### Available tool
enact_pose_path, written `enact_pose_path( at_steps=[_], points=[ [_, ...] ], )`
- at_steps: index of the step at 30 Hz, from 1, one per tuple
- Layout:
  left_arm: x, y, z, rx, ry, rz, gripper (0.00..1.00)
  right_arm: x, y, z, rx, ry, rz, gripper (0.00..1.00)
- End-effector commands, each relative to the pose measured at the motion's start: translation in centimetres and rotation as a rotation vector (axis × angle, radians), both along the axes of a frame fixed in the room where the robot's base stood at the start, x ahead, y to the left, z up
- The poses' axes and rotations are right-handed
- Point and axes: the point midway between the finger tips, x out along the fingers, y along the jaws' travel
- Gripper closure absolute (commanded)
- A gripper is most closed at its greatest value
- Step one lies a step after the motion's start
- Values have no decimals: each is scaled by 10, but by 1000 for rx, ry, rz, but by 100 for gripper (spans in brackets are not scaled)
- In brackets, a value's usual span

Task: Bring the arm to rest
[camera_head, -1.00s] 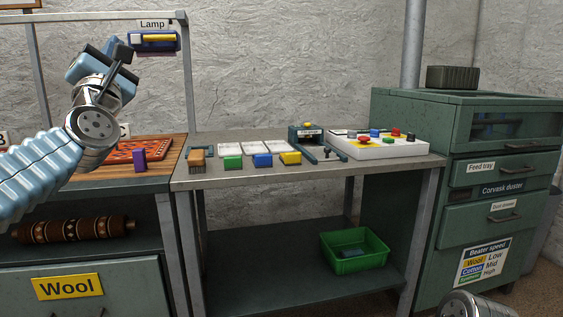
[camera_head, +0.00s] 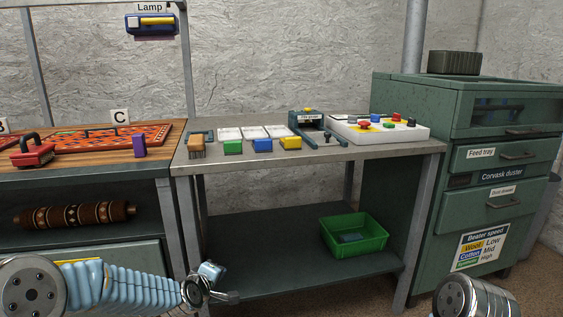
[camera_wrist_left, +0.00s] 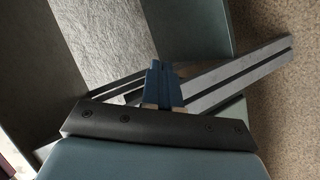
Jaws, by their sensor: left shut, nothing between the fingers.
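My left arm now hangs low in the head view, stretched across the bottom left in front of the benches. Its gripper (camera_head: 228,296) points right, in front of the lower shelf, partly hidden by the wrist. In the left wrist view the fingers (camera_wrist_left: 162,84) are together, shut, with nothing between them. Only a metal link of my right arm shows at the bottom right of the head view; its gripper is out of view.
A green crate (camera_head: 356,236) sits on the lower shelf (camera_head: 270,245). The bench above holds coloured blocks and a control panel (camera_head: 380,132). A green cabinet (camera_head: 500,190) stands right. The lamp switch (camera_head: 151,24) hangs above.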

Motion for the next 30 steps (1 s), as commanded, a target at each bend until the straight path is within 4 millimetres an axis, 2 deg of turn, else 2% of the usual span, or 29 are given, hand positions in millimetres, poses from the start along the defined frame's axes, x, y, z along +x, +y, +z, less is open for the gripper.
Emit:
enact_pose_path(
  at_steps=[1, 3, 5, 6, 8, 9, 13, 15, 18, 21, 30],
  points=[
    [-17, -7, -36, 43, 67, -48, 100, 0, 0, 0, 0, 0, 0, 62],
    [-44, -17, -82, 109, 155, -125, 100, 0, 0, 0, 0, 0, 0, 62],
    [-71, -25, -118, 162, 227, -198, 100, 0, 0, 0, 0, 0, 0, 62],
    [-91, -30, -142, 195, 276, -250, 100, 0, 0, 0, 0, 0, 0, 62],
    [-123, -37, -174, 239, 349, -333, 100, 0, 0, 0, 0, 0, 0, 62],
    [-147, -41, -194, 267, 396, -392, 100, 0, 0, 0, 0, 0, 0, 62],
    [-226, -52, -245, 334, 534, -588, 100, 0, 0, 0, 0, 0, 0, 62],
    [-265, -57, -262, 357, 592, -686, 100, 0, 0, 0, 0, 0, 0, 62],
    [-309, -60, -277, 375, 652, -797, 100, 0, 0, 0, 0, 0, 0, 62],
    [-334, -62, -283, 381, 683, -866, 100, 0, 0, 0, 0, 0, 0, 62],
    [-334, -62, -283, 381, 683, -866, 100, 0, 0, 0, 0, 0, 0, 62]
  ],
)
